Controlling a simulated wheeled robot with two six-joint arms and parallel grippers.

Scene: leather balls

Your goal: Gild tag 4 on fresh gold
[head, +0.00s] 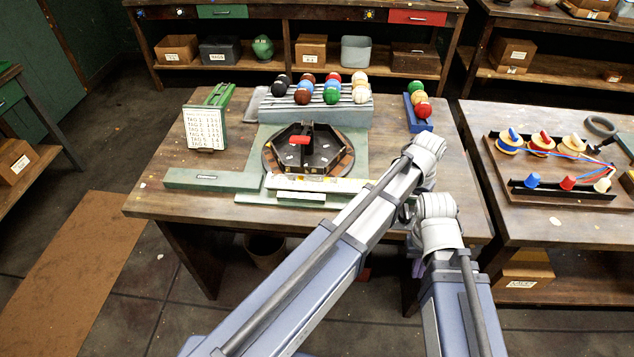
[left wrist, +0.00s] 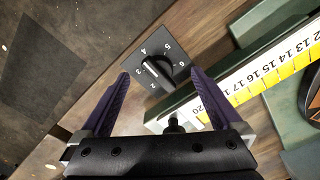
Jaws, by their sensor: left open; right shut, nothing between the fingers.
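In the left wrist view my left gripper (left wrist: 163,82) is open, its purple fingers on either side of a black dial (left wrist: 165,88) numbered 2 to 6. The dial's white line lies slanted; its exact setting is hard to tell. In the head view my right gripper (head: 417,262) is mostly hidden by the arm, low at the table's front edge, shut and empty. I cannot make out gold.
Several leather balls (head: 331,95) sit in a grey rack at the back. A blue rack (head: 412,113) holds green, yellow and red balls. A yellow-white ruler (left wrist: 262,82) runs beside the dial. A side table (head: 560,225) at right carries colored pegs.

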